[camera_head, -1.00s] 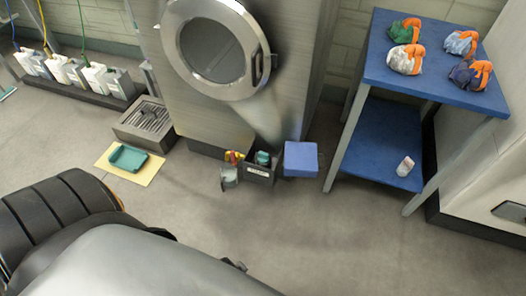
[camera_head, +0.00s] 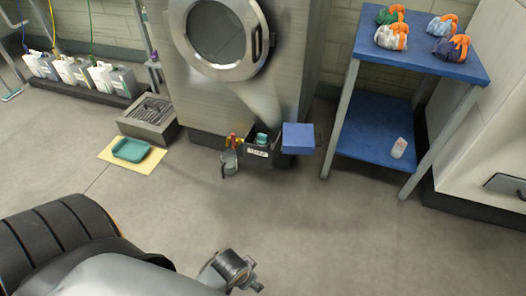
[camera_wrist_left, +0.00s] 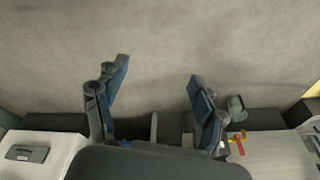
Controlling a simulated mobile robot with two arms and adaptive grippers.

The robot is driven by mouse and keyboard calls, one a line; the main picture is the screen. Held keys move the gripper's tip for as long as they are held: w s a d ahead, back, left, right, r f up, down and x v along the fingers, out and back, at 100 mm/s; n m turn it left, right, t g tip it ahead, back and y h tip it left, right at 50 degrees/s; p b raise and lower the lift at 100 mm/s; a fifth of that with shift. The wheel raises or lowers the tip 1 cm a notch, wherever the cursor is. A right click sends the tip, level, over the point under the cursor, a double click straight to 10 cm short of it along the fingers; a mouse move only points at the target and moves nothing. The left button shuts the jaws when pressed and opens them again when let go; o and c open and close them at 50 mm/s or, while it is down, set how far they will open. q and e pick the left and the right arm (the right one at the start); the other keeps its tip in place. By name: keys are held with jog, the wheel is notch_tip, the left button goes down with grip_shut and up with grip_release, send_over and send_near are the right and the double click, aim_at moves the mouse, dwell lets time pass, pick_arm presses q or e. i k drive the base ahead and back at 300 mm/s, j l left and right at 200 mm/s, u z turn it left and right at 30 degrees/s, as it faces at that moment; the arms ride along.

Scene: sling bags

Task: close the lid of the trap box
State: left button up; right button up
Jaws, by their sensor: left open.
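The trap box (camera_head: 259,157) is a small dark box with a white label, on the floor against the front of the large metal machine. Its blue lid (camera_head: 298,138) stands open, out to the box's right. A teal thing (camera_head: 262,139) shows inside the box. My left gripper (camera_wrist_left: 158,84) is open in the left wrist view, with bare floor between its fingers and nothing held. In the head view my left arm is low in the picture, well short of the box, and its fingers cannot be made out. My right gripper is in neither view.
A blue shelf table (camera_head: 430,56) with several bundles is at right. A yellow mat (camera_head: 112,158) with a teal tray (camera_head: 131,150) lies left. Floor before the box is clear.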

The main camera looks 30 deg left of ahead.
aim_at(298, 139)
jog(key=i+l, duration=1)
jog(key=l, duration=0.15)
jog(key=i+l+u, duration=0.15)
jog(key=u, duration=1.25)
